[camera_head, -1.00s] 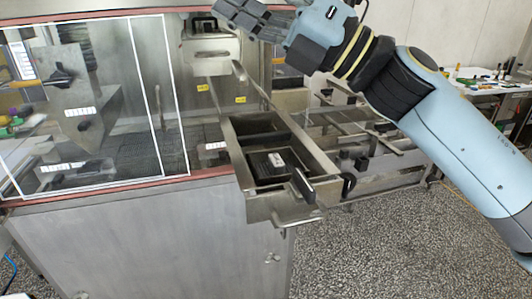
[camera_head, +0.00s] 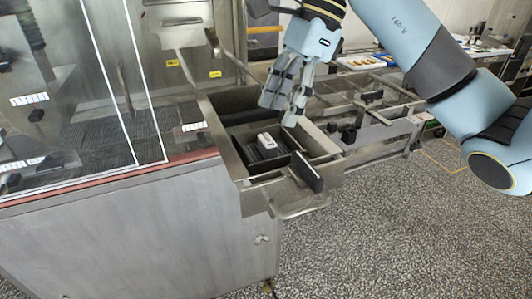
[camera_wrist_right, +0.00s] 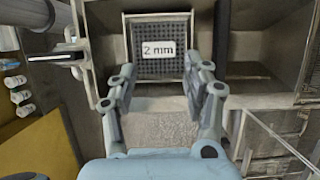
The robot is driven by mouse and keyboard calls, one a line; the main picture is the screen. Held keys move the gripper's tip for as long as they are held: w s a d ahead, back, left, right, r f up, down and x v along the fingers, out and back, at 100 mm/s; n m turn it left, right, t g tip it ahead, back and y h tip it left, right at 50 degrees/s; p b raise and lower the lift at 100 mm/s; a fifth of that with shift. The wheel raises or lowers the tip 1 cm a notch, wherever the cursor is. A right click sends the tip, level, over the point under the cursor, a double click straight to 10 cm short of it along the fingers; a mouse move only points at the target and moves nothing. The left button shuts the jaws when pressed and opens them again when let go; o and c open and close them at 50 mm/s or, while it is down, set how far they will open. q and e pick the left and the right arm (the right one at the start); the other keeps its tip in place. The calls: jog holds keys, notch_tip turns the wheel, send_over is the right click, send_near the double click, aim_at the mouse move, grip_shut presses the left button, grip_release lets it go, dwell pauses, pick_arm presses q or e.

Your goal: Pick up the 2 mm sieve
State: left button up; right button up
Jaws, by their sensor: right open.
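The 2 mm sieve (camera_wrist_right: 160,25) is a square dark mesh in a light frame with a white "2 mm" label, seen in the right wrist view. In the head view a dark piece with a white label (camera_head: 267,141), which looks like this sieve, sits in a compartment of the metal trough (camera_head: 226,152). My right gripper (camera_head: 280,110) is open and empty above the trough, its fingers pointing down. In the right wrist view its fingertips (camera_wrist_right: 160,85) are spread near the sieve's lower edge. No contact shows. My left gripper is not in view.
A glazed machine (camera_head: 110,90) stands on the left. Metal rails (camera_head: 375,110) lie to the right. Open speckled floor (camera_head: 400,230) fills the lower right.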

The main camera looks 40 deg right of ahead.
aim_at(268, 139)
jog(key=b+x, duration=0.1)
jog(key=x, duration=0.5)
jog(key=shift+a, duration=0.2)
jog(key=c, duration=0.9)
jog(key=shift+o, duration=0.2)
